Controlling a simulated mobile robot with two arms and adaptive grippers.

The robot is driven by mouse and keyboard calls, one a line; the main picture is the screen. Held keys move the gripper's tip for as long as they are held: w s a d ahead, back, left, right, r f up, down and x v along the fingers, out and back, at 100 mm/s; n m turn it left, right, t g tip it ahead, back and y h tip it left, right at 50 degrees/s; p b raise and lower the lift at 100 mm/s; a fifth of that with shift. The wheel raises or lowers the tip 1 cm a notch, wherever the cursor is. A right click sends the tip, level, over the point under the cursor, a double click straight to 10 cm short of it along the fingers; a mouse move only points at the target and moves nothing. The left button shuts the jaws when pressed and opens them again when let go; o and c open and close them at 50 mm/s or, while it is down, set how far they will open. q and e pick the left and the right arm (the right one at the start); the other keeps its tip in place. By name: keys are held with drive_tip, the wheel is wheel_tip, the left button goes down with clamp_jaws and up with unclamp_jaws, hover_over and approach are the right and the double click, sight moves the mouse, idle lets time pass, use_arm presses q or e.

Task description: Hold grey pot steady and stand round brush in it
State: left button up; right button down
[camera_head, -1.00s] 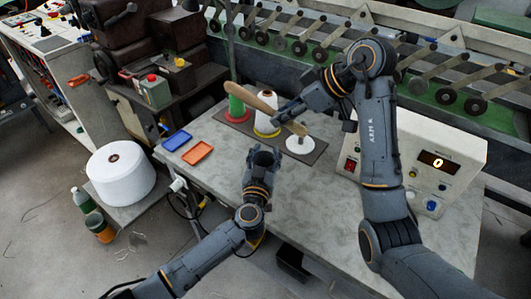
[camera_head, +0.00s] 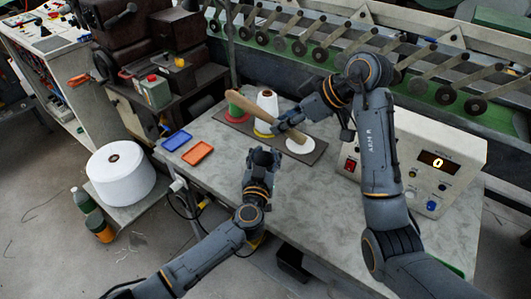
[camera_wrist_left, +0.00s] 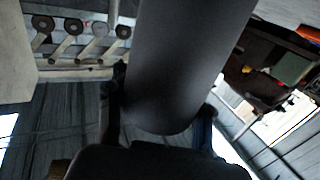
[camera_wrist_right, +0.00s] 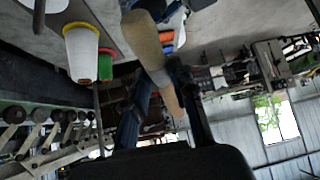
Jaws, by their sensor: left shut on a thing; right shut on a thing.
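The round brush (camera_head: 262,103) has a long tan handle and slants up to the left in the head view. My right gripper (camera_head: 282,124) is shut on it above the dark mat; its lower end is mostly hidden. In the right wrist view the brush (camera_wrist_right: 146,42) runs between the fingers. The grey pot (camera_wrist_left: 185,60) is a large dark cylinder filling the middle of the left wrist view. My left gripper (camera_head: 263,158) is shut on it near the table's front edge. The pot is hard to tell from the gripper in the head view, and its opening is unclear.
A dark mat (camera_head: 236,125) carries a green cone (camera_head: 237,99), a white cone (camera_head: 267,101) and a white disc (camera_head: 299,145). Blue (camera_head: 176,140) and orange (camera_head: 197,153) trays lie left. A control box (camera_head: 428,165) stands right. The tabletop between is clear.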

wheel_tip(320, 180, down, 11)
drive_tip(key=shift+r, duration=0.15)
idle(1.0)
drive_tip(key=c, duration=1)
unclamp_jaws()
drive_tip(key=shift+v, duration=4.05)
